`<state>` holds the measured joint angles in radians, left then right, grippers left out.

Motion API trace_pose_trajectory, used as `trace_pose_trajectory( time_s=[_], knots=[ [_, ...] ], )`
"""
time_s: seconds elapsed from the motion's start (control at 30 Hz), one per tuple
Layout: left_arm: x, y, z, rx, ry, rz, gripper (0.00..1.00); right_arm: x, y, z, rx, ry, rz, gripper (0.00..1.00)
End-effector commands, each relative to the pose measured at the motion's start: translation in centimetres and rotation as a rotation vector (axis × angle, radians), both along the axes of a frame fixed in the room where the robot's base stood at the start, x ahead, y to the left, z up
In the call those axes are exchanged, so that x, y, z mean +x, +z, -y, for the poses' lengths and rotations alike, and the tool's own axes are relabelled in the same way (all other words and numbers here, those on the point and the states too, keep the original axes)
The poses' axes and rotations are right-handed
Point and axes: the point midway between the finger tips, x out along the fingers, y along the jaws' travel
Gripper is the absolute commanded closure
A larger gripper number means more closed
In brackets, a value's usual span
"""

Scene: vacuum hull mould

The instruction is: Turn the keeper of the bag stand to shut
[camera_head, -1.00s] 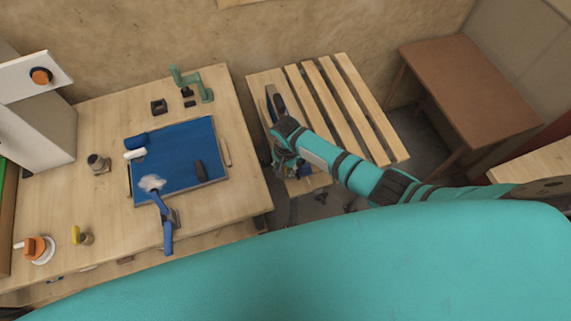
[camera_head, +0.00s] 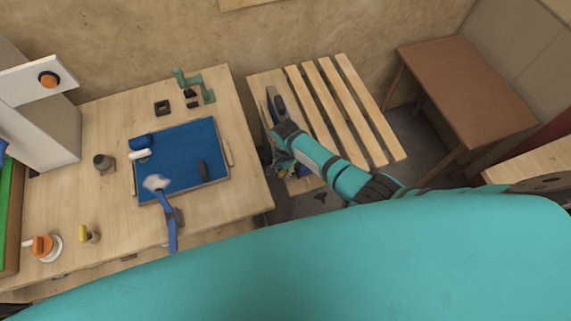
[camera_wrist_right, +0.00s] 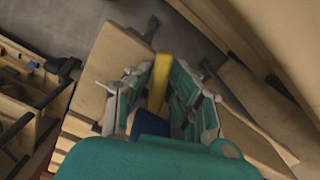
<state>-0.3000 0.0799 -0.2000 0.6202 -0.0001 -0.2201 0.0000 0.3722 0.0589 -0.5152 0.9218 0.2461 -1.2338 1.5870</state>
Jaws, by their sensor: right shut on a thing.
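My right gripper (camera_head: 277,168) is low beside the left end of the slatted wooden bench, partly hidden by its own wrist. In the right wrist view the fingers of the right gripper (camera_wrist_right: 158,95) are closed around a narrow yellow bar (camera_wrist_right: 158,82). A dark blue part (camera_wrist_right: 152,123) lies between the fingers, nearer the palm. I cannot tell for sure whether the yellow bar is the keeper, or how far it is turned. The bag stand cannot be made out clearly in either view. My left gripper is not seen.
The slatted bench (camera_head: 352,95) stands right of the workbench (camera_head: 115,215). On the workbench are a blue sheet in a frame (camera_head: 185,158), a blue-handled tool (camera_head: 170,215) and a green clamp-like stand (camera_head: 195,88). A brown table (camera_head: 470,90) stands at the right.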

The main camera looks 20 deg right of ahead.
Motion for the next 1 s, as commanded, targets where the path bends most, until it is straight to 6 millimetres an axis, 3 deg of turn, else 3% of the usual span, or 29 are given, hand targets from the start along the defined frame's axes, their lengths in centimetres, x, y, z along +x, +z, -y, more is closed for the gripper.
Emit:
trace_pose_trajectory(
  time_s=[0.27, 0.53, 0.9, 0.93, 1.0],
  knots=[
    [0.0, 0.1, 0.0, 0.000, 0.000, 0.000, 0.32, 0.1, 0.1, 0.3, -0.004, -0.017, 0.000, 1.00],
    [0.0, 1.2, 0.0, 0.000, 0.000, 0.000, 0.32, 0.2, 0.1, 0.4, -0.006, -0.229, 0.000, 1.00],
    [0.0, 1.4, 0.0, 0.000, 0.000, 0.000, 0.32, 0.3, 0.1, 0.5, -0.008, -0.289, 0.003, 1.00],
    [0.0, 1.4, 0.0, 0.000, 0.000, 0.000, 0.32, 0.3, 0.1, 0.5, -0.009, -0.305, 0.004, 0.80],
    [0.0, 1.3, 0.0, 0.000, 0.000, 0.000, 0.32, 0.3, 0.0, 0.5, -0.009, -0.299, 0.005, 0.71]
  ],
)
